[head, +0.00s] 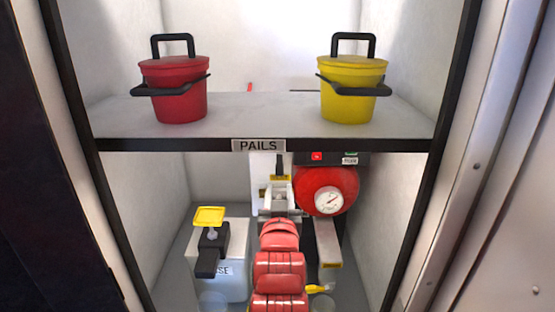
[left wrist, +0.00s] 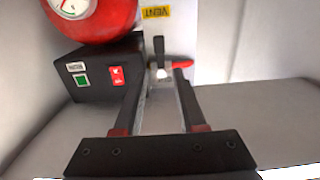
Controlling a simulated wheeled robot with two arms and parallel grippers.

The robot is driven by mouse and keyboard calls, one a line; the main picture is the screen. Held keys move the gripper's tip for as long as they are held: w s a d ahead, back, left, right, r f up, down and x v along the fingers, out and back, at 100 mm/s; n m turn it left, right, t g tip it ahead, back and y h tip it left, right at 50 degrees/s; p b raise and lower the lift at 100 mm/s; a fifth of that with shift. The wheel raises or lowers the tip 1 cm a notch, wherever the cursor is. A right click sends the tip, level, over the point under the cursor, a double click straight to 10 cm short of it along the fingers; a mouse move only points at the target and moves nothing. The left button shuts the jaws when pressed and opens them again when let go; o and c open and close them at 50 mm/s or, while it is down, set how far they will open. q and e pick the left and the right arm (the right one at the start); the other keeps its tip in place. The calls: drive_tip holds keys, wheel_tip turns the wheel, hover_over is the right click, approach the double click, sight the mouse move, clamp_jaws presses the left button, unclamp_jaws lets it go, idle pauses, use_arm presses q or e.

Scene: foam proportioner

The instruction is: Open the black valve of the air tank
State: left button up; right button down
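The red air tank (head: 327,188) with a round white gauge sits under the shelf in the head view. It also shows at the top left of the left wrist view (left wrist: 112,22). A small black valve handle (left wrist: 158,48) stands near the yellow VENT label (left wrist: 155,12), on a pale hub. A red piece lies just right of it. My left gripper (left wrist: 166,78) is open, its two fingers apart and pointing at the valve. Whether they touch it I cannot tell. In the head view my left gripper (head: 280,199) is beside the tank; the valve is not clear there. My right gripper is not in view.
A black box (left wrist: 90,75) with a red switch and green button adjoins the tank. A shelf marked PAILS (head: 258,145) above carries a red pail (head: 175,90) and a yellow pail (head: 352,90). A white container (head: 222,262) with a yellow-handled valve (head: 209,216) stands left.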

sight(280, 164)
use_arm(q)
drive_tip(key=w+p, duration=0.2)
drive_tip(key=w, duration=1.3)
drive_tip(key=shift+w+r+p, duration=0.1)
drive_tip(key=shift+w+p, duration=0.1)
drive_tip(key=shift+p, duration=0.2)
drive_tip(key=shift+w, duration=0.45)
clamp_jaws()
